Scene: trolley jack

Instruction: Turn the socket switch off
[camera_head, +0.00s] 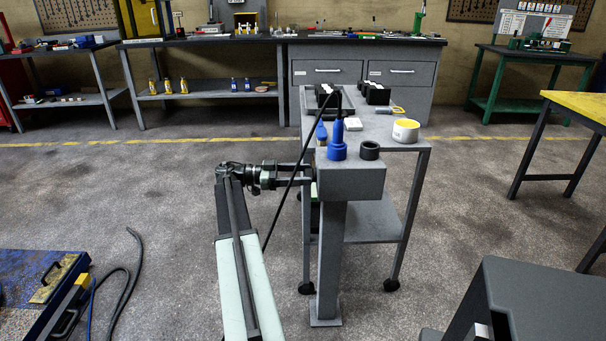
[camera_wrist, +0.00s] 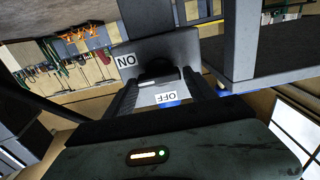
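A grey box on a post (camera_head: 350,182) carries a blue plug (camera_head: 338,145) standing upright on its top and a dark round socket (camera_head: 369,150) beside it. My gripper (camera_head: 306,172) is at the box's left side. In the wrist view its two dark fingers (camera_wrist: 162,92) are apart, with a gap between them. A dark round part, likely the switch (camera_wrist: 158,68), shows ahead between the fingertips; its setting is unclear. An ON label (camera_wrist: 126,61) is left of it and an OFF label (camera_wrist: 172,97) is below it. I cannot tell whether the fingers touch the switch.
A trolley table (camera_head: 383,129) with black blocks, a yellow-and-white roll (camera_head: 406,131) and small items stands behind the box. A black cable (camera_head: 288,192) hangs past my arm. A blue platform (camera_head: 40,290) is at left, a grey block (camera_head: 545,300) at right. Floor between is mostly clear.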

